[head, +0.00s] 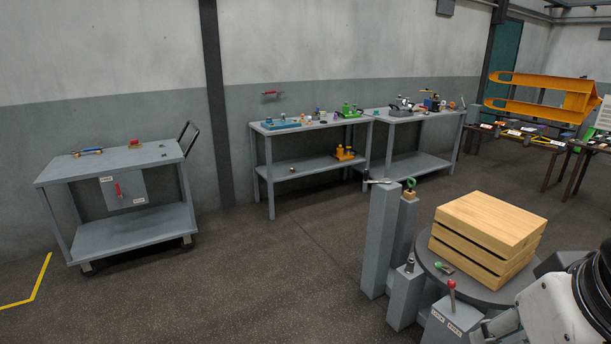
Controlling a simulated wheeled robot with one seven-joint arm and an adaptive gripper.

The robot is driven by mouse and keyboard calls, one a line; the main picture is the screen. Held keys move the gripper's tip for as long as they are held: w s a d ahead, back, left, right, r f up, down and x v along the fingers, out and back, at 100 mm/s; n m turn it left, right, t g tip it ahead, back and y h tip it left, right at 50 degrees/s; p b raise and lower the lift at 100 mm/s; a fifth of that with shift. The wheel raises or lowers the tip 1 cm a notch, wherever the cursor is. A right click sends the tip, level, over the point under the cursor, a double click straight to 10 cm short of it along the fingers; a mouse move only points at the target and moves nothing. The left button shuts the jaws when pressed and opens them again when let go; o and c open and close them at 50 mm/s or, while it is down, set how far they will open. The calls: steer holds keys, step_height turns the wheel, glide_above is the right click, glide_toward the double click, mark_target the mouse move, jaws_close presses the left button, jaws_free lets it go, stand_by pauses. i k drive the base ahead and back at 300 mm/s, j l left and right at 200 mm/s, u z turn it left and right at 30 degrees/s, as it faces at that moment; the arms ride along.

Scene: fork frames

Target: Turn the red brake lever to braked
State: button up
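A red lever (118,190) is mounted on a grey panel (138,188) on the side of the grey cart at the left. Its handle is close to upright, and small white labels sit above and below it, too small to read. A second lever with a red knob (451,284) stands on a grey box (450,322) at the bottom right, with labels too small to read. I cannot tell from the labels which one is the brake lever. Part of my arm shows at the bottom right corner, but no gripper fingertips can be made out.
The grey cart (60,175) stands by the wall, with open floor (250,270) before it. Grey posts (380,235) and a round table with a wooden crate (490,225) stand near my arm. Two workbenches (262,128) carry several tools. An orange fork frame (575,100) is at right.

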mark_target(118, 189)
steer(key=i+j+u, duration=0.1)
steer(key=i+u, duration=0.15)
steer(key=i, duration=0.4)
steer(key=i+l+u, duration=0.1)
steer(key=i+u, duration=0.2)
steer(key=i, duration=0.4)
steer(key=i+l+u, duration=0.25)
steer(key=i, duration=0.4)
steer(key=i+j+u, duration=0.2)
steer(key=i+u, duration=0.2)
steer(key=i, duration=0.25)
steer(key=i+u, duration=0.4)
steer(key=i, duration=0.2)
steer(key=i+l+u, duration=0.25)
steer(key=i+u, duration=0.2)
steer(key=i, duration=0.2)
steer(key=i+u, duration=0.25)
steer(key=i, duration=0.6)
